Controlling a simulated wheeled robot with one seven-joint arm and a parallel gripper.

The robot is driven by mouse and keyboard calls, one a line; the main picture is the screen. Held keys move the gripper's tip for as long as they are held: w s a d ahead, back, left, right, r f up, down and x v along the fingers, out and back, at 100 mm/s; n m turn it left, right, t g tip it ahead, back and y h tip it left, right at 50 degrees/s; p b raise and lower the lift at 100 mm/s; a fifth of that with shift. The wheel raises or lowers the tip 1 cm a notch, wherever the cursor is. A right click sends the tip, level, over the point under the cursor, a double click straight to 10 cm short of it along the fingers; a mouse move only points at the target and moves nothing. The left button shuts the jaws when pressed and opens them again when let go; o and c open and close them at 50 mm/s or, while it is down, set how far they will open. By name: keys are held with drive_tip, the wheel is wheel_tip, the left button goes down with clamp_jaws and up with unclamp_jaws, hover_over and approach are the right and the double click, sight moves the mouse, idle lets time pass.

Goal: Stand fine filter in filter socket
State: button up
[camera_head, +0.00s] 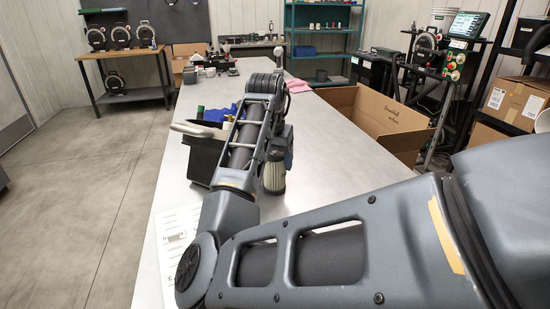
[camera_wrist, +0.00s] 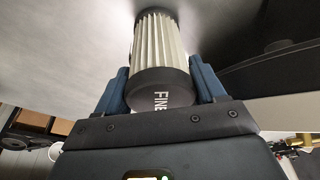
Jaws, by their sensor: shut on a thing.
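The fine filter (camera_head: 274,173) has a cream pleated body with dark ends, and hangs roughly upright below my wrist in the head view. In the wrist view the filter (camera_wrist: 160,45) shows its dark cap with the letters "FINE" towards me. My gripper (camera_wrist: 160,77) is shut on it, a blue finger on each side of the cap. The filter's far end is close to the grey table surface; I cannot tell whether it touches. The filter socket cannot be made out in either view; my arm hides part of the table.
A black bin (camera_head: 202,160) with things in it stands left of my forearm on the metal table (camera_head: 335,150). A white sheet or board (camera_head: 176,222) lies nearer. An open cardboard box (camera_head: 375,120) stands at the right edge. The tabletop right of the filter is clear.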

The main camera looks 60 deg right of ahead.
drive_tip(key=o, duration=0.8)
drive_tip(key=shift+f, duration=0.15)
drive_tip(key=shift+c, duration=0.2)
drive_tip(key=o, duration=0.4)
